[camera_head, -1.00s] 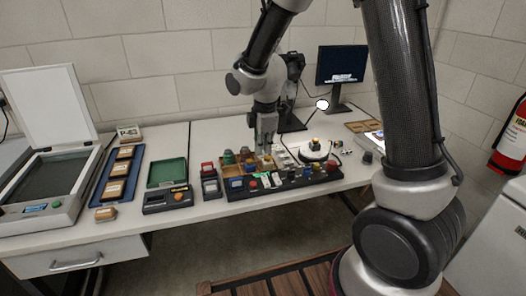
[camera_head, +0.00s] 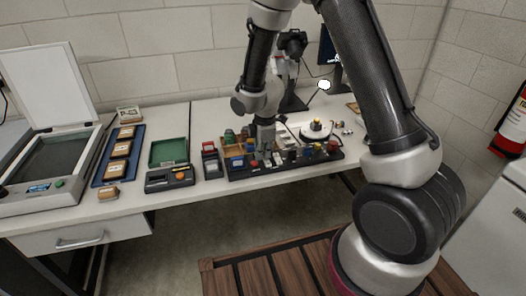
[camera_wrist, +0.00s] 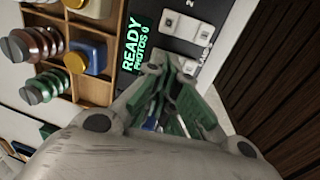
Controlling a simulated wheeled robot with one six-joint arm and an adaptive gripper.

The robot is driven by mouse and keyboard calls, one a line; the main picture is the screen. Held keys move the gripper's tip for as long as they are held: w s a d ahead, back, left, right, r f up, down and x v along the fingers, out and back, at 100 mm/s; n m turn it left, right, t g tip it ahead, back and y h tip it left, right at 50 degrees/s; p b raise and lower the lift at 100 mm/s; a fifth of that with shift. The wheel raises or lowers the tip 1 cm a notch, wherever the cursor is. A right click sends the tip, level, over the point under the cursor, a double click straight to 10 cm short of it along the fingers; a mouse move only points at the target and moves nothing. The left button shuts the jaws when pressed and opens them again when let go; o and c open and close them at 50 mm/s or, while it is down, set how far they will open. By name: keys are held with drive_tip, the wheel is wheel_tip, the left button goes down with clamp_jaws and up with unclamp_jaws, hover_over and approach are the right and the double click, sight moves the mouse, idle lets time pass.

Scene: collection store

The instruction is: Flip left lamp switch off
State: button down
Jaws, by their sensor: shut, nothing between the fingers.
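My gripper (camera_head: 264,147) is low over the long black control panel (camera_head: 312,164) on the table. In the wrist view my gripper (camera_wrist: 174,100) is shut and empty, its green-lined fingers in front of the panel. A row of small pale switches (camera_wrist: 198,33) shows just beyond the fingertips; part of the row is hidden behind the fingers. I cannot tell which one is the left lamp switch or how it is set, nor whether the fingers touch one. A lamp head (camera_head: 323,85) glows white behind the panel. The panel's display (camera_wrist: 134,42) reads "READY PHOTOS 0".
A wooden tray (camera_wrist: 92,88) with colored, knobbed pieces lies beside the panel. Left of it are a green tray (camera_head: 168,152), a blue tray (camera_head: 105,171) and an open scanner (camera_head: 50,160). A white turntable (camera_head: 309,134) and a monitor (camera_head: 325,50) stand to the right.

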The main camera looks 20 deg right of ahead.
drive_tip(key=shift+w+d+f+g, duration=0.1)
drive_tip(key=shift+w+f+g, duration=0.3)
drive_tip(key=shift+g, duration=0.1)
drive_tip(key=shift+s, duration=0.2)
drive_tip(key=shift+s+r, duration=0.1)
